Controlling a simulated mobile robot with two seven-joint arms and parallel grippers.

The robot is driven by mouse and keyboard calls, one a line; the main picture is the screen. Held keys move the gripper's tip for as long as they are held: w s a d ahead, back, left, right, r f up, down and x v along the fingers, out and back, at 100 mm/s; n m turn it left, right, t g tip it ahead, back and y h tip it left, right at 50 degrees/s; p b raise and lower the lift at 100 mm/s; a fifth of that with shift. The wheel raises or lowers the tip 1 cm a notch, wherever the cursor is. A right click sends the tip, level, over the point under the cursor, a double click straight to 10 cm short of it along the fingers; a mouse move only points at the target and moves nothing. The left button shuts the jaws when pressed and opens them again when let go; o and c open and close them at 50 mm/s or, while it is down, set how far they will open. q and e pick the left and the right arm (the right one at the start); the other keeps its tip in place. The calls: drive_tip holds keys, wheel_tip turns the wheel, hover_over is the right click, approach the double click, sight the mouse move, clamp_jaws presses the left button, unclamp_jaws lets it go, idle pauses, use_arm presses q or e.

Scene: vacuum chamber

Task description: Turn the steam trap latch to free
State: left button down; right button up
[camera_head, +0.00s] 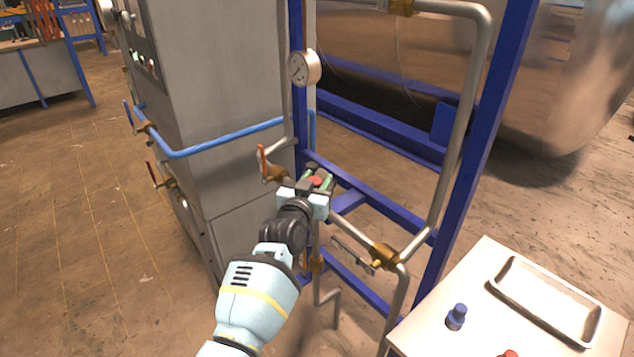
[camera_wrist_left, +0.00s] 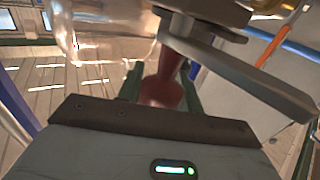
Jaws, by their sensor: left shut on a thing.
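My left gripper (camera_head: 319,181) reaches into the blue pipe frame in the head view. Its green-padded fingers are shut on a small red knob (camera_head: 316,181), which seems to be part of the steam trap latch. In the left wrist view the red knob (camera_wrist_left: 163,92) is waisted and sits between the two green fingers (camera_wrist_left: 160,88). A flat grey metal lever (camera_wrist_left: 245,80) crosses just beyond and above it, near a metal body. The gripper hides most of the latch in the head view, so its angle cannot be told. My right gripper is not in view.
A red-handled valve (camera_head: 265,163) stands close left of the gripper, below a pressure gauge (camera_head: 304,68). A brass valve (camera_head: 382,257) with a grey lever lies lower right. The grey cabinet (camera_head: 225,110) is at left. A white panel (camera_head: 470,290) with a blue knob is at front right.

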use_arm(q)
drive_tip(key=shift+r, duration=0.2)
drive_tip(key=c, duration=0.9)
unclamp_jaws()
drive_tip(key=shift+f, duration=0.1)
drive_tip(key=shift+p+v, duration=0.7)
drive_tip(key=shift+v, duration=3.2)
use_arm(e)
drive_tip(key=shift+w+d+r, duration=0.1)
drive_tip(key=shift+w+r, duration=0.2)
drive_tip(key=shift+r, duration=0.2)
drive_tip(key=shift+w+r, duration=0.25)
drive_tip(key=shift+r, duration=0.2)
use_arm(q)
drive_tip(key=shift+d, duration=0.1)
